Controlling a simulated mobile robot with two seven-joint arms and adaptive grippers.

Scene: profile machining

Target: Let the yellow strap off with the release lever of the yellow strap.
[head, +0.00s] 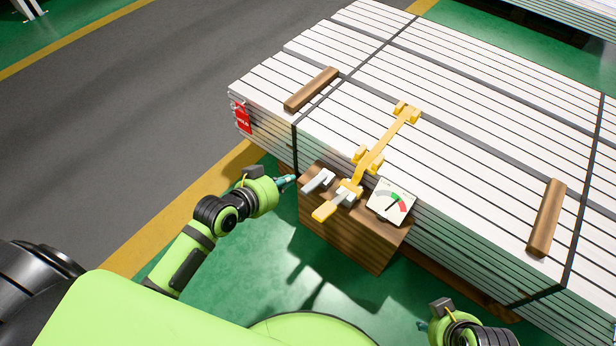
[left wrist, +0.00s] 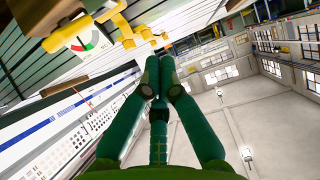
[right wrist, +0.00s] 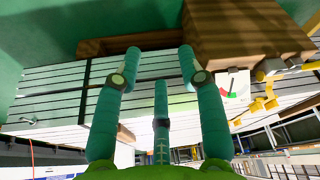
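The yellow strap (head: 383,143) runs over the white profile stack to a yellow bracket. Its ratchet sits on the wooden block (head: 340,235), and a yellow-ended lever (head: 325,211) points to the front left. A grey lever (head: 318,180) lies beside it. A dial gauge (head: 391,201) with green and red zones is to the right. My left gripper (head: 291,179) is just left of the block, apart from the levers; its fingers (left wrist: 155,62) are together and empty. My right gripper (right wrist: 160,54) has its fingers apart and empty; only a bit shows at the head view's lower edge.
The profile stack (head: 480,135) has dark bands and two wooden battens (head: 312,90) (head: 547,218) on top. A red label (head: 243,116) hangs at its left end. Green floor in front of the block is free.

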